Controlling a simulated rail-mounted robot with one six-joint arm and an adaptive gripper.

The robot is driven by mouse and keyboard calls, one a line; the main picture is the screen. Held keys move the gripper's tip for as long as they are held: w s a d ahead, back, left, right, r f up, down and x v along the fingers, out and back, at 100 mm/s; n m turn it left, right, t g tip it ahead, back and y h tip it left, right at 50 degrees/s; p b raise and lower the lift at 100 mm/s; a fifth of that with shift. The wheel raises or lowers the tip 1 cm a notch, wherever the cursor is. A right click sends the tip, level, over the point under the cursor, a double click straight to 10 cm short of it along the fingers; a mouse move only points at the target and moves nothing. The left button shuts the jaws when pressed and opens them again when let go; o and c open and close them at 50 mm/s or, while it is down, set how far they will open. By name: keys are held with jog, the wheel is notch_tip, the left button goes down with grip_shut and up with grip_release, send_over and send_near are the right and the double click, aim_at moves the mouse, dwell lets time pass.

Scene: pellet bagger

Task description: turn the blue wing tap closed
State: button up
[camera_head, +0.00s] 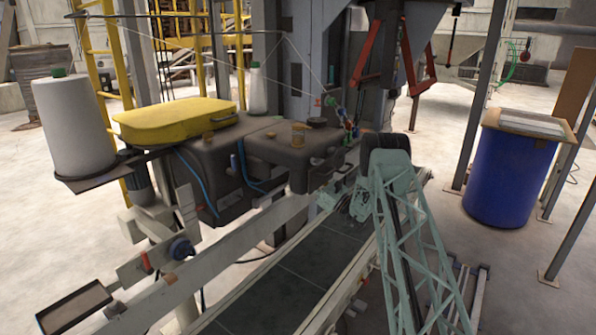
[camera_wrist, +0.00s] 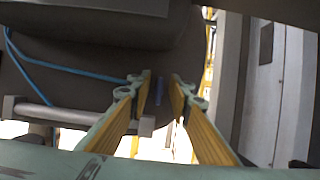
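In the wrist view a small upright blue piece (camera_wrist: 157,90), which looks like the blue wing tap, shows against the dark grey machine body. It lies in line with the gap between my fingertips. I cannot tell whether it is between them or beyond them, or how far it is turned. My gripper (camera_wrist: 163,88) has its two yellow-padded fingers apart, with no object clearly clamped. In the head view my gripper (camera_head: 338,200) is low beside the conveyor, near the right end of the machine. I cannot make out the tap there with certainty.
The dark grey sewing machine (camera_head: 282,152) stands left of my arm. A blue hose (camera_wrist: 65,65) and a light grey bar (camera_wrist: 75,115) are near my fingers. The conveyor belt (camera_head: 305,265) runs below. A blue drum (camera_head: 508,180) stands at the right.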

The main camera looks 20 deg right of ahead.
grip_shut()
jog(key=shift+m+t+h+p, duration=0.35)
jog(key=shift+m+h, duration=0.15)
jog(key=shift+m, duration=0.3)
jog(key=shift+w+d+f+m+g+h+p, duration=0.1)
jog(key=shift+m+g+h+p, duration=0.3)
jog(key=shift+m+h+p, duration=2.1)
jog(key=shift+s+d+f+m+g+h+p, duration=0.15)
jog(key=shift+m+g+p, duration=0.3)
jog(key=shift+m, duration=4.05)
jog(key=shift+w+a+m+g+h+p, duration=0.25)
jog(key=shift+m+h+p, duration=1.25)
jog(key=shift+m, duration=2)
jog(key=shift+s+d, duration=0.1)
jog(key=shift+d, duration=0.1)
